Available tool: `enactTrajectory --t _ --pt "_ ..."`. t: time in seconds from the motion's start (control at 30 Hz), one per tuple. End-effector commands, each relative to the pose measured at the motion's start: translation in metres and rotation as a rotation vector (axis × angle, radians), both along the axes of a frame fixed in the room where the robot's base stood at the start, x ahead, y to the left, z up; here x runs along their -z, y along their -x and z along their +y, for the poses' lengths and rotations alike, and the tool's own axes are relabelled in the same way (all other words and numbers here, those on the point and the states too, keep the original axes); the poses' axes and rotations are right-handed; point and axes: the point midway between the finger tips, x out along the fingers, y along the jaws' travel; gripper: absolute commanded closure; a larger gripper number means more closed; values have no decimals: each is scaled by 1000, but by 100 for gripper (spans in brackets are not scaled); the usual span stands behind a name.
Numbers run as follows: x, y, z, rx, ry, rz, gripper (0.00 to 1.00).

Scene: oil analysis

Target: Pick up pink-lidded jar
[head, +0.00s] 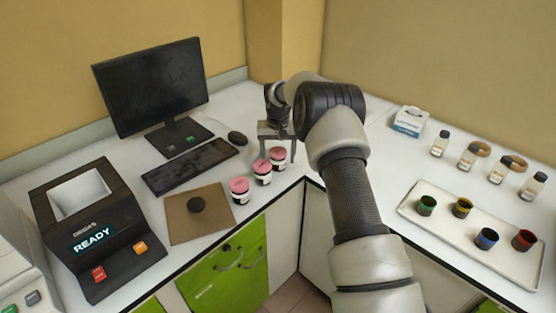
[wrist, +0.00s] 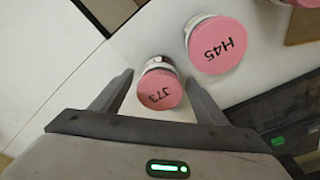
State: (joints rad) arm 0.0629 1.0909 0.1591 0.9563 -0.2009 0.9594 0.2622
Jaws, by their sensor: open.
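Three pink-lidded jars stand in a row near the counter's front edge in the head view: a left one (head: 239,190), a middle one (head: 262,172) and a right one (head: 278,158). My gripper (head: 276,137) is above the right jar, pointing down. In the wrist view my gripper (wrist: 163,100) is open, and the jar marked J73 (wrist: 160,88) shows between its fingers, with no visible grip on it. The jar marked H45 (wrist: 215,45) stands just beyond the right finger. The third jar is only partly in the wrist view, at the top edge.
A brown mat (head: 185,222) with a dark round item lies left of the jars. A keyboard (head: 190,166), mouse (head: 237,138) and monitor (head: 150,85) are behind. A black analyser (head: 128,262) reads READY. A white tray (head: 465,237) with coloured cups and several small bottles are at right.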

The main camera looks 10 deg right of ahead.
Motion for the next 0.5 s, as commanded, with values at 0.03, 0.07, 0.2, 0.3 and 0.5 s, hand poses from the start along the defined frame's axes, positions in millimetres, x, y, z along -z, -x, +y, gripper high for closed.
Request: enactTrajectory --t 0.03,0.07,0.2,0.3,0.5 --pt "0 0 0 0 0 -1 33" --pt "0 0 0 0 0 -1 33" --pt "0 0 0 0 0 0 46" --pt "0 0 0 0 0 0 63" --pt "-1 0 0 0 0 -1 81"
